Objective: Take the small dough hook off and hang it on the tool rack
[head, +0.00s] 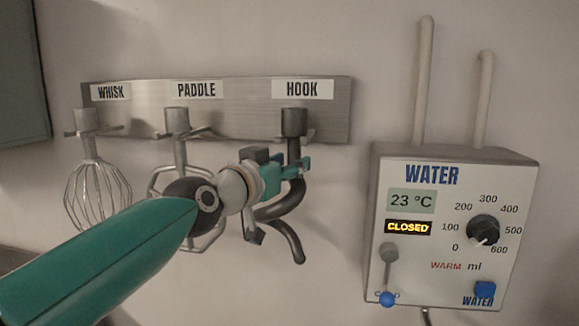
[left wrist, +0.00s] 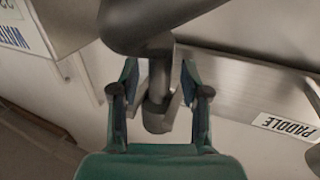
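The dark dough hook (head: 290,240) hangs at the HOOK place of the tool rack (head: 240,120), its grey collar (head: 293,122) just under the label. My left gripper (head: 293,172) is at the hook's upper shank, below the collar. In the left wrist view, the left gripper's two fingers (left wrist: 158,95) stand on either side of the hook's shank (left wrist: 160,75), with a narrow gap showing on each side, so it is open around it. The hook's curved part fills the top of that view. My right gripper is not in view.
A whisk (head: 97,195) and a paddle (head: 160,185) hang to the left on the same rack; my left arm covers part of the paddle. A water dispenser (head: 450,225) with two pipes is mounted right of the hook. Bare wall lies between it and the rack.

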